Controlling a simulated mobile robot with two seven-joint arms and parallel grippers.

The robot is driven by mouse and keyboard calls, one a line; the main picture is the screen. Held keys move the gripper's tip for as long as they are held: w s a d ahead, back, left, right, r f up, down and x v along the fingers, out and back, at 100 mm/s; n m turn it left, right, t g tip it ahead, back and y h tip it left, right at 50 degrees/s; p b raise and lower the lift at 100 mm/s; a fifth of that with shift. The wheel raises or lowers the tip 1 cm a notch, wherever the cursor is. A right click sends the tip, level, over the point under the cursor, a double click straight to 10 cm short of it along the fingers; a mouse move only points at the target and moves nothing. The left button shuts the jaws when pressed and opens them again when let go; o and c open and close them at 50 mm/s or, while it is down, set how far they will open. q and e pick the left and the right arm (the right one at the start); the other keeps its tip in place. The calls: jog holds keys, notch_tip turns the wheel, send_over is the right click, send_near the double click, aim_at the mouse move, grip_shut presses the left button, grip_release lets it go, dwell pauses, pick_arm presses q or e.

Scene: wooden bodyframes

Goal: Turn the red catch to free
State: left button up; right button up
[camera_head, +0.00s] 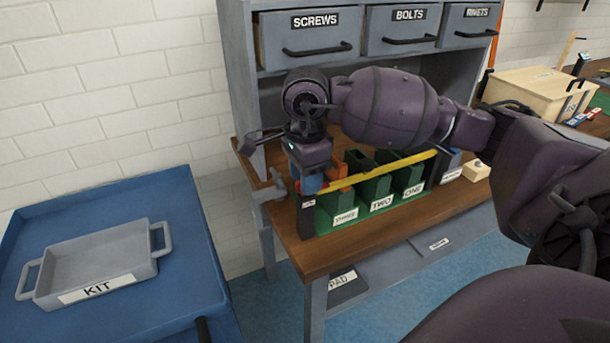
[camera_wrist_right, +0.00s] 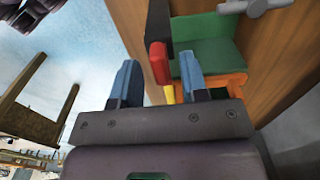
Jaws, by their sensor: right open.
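The red catch (camera_wrist_right: 158,63) sits at a black post (camera_wrist_right: 158,25), which also shows in the head view (camera_head: 307,217) at the bench's left front corner. My right gripper (camera_wrist_right: 159,58) is open, with one blue finger on each side of the catch in the right wrist view. I cannot tell whether either finger touches it. In the head view, my right gripper (camera_head: 311,183) points down at the post's top and largely hides the catch. A yellow bar (camera_head: 385,170) runs from there across the green bins. My left gripper is not in view.
Green bins labelled ONE (camera_head: 408,183), TWO (camera_head: 375,194) and THREE (camera_head: 341,205) stand behind the bar on the wooden bench (camera_head: 400,220). A grey vise-like fitting (camera_head: 270,190) is at the left edge. A grey KIT tray (camera_head: 98,262) lies on a blue cart (camera_head: 185,240).

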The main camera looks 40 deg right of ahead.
grip_shut()
